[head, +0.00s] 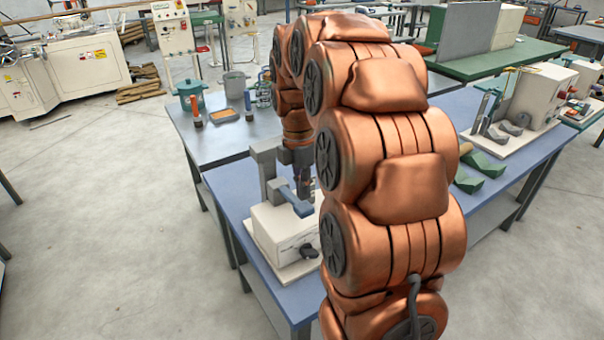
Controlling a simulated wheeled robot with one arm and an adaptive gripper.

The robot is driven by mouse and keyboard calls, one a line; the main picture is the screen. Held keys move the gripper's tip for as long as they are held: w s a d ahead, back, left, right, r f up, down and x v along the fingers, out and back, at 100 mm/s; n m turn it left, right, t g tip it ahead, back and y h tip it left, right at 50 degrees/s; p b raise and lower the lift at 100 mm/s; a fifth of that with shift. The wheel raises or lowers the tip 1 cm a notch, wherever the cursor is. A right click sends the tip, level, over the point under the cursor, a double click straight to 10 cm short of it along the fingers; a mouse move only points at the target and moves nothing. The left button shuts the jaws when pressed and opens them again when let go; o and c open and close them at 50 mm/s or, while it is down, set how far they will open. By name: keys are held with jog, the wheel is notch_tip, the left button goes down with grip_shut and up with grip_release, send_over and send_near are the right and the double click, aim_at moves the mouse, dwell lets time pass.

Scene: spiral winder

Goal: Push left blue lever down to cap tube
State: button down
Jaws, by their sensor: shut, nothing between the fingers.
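The blue lever (295,198) is on the cream machine (272,227), which stands on the near blue table. A grey upright bracket (265,165) rises from the left side of this machine. The lever's blue arm slants down toward the right. My gripper (306,193) is shut and points down, right at the lever in the picture. I cannot tell whether its fingertips touch the lever. A dark knob (309,251) is on the machine's front. No tube can be made out; my copper arm covers the area to the right of the machine.
The blue table (231,196) has bare room left of the machine. On the grey table behind stand a grey pot (234,85), a teal pot (189,95) and orange-handled tools (195,110). Another machine (540,95) and green blocks (486,166) are at the right.

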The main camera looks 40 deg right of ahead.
aim_at(307, 208)
jog(key=shift+s+f, duration=0.15)
jog(key=shift+f, duration=0.75)
jog(key=shift+f, duration=0.1)
jog(key=shift+s+f+t+b, duration=0.3)
jog(key=shift+f+t+b, duration=0.2)
jog(key=shift+f+b, duration=0.4)
jog(key=f+t+b, duration=0.1)
jog(key=b, duration=0.1)
jog(key=f+t+b, duration=0.1)
jog(key=b, duration=0.2)
jog(key=shift+s+f, duration=0.1)
jog(key=shift+s, duration=0.2)
jog(key=shift+a, duration=0.1)
notch_tip(307, 208, up, 14)
jog(key=s, duration=0.2)
jog(key=shift+t+b, duration=0.3)
jog(key=shift+b, duration=0.1)
